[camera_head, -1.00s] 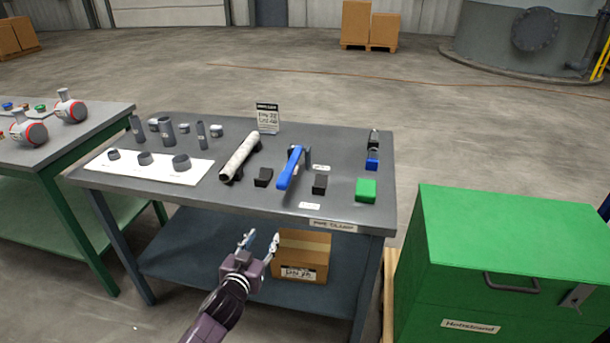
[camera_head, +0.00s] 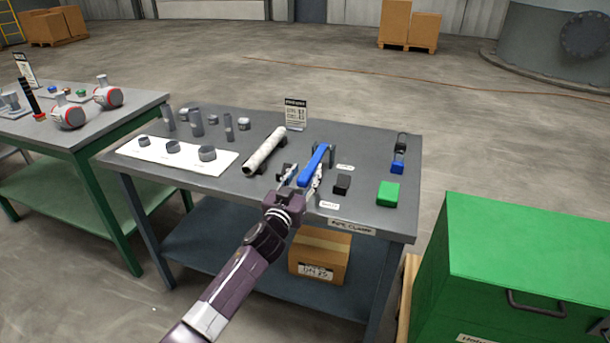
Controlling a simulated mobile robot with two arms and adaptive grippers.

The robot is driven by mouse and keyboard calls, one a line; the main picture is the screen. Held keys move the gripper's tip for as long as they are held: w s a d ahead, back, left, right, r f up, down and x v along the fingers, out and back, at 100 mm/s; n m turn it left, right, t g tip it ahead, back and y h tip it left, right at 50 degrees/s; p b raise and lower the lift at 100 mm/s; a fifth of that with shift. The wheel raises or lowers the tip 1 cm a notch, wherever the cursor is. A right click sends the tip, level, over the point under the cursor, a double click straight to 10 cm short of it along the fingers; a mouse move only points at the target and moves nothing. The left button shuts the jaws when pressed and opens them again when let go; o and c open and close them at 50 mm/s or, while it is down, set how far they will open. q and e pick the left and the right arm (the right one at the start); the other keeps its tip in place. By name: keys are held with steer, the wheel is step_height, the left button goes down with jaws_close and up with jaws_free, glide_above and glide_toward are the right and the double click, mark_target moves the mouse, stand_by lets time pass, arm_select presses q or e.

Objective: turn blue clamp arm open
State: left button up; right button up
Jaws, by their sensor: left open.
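The blue clamp arm (camera_head: 315,164) stands on the grey table (camera_head: 362,218), near the middle of its front half, and slants up to the right. My left gripper (camera_head: 304,176) is open at the front edge of the table, its fingers pointing at the clamp arm. One finger is left of the blue arm and one is at its right near side. I cannot tell whether either touches it. The gripper partly hides a black block (camera_head: 285,171) and the clamp's base. My right gripper is not in view.
A white pipe (camera_head: 265,152) lies left of the clamp. A black block (camera_head: 342,184), a green block (camera_head: 388,193) and a small blue item (camera_head: 397,167) sit to its right. A sign (camera_head: 295,113) stands behind. A green cabinet (camera_head: 530,250) stands at the right.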

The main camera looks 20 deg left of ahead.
arm_select(q)
steer(key=shift+w, duration=0.15)
steer(key=shift+c, duration=0.5)
jaws_close()
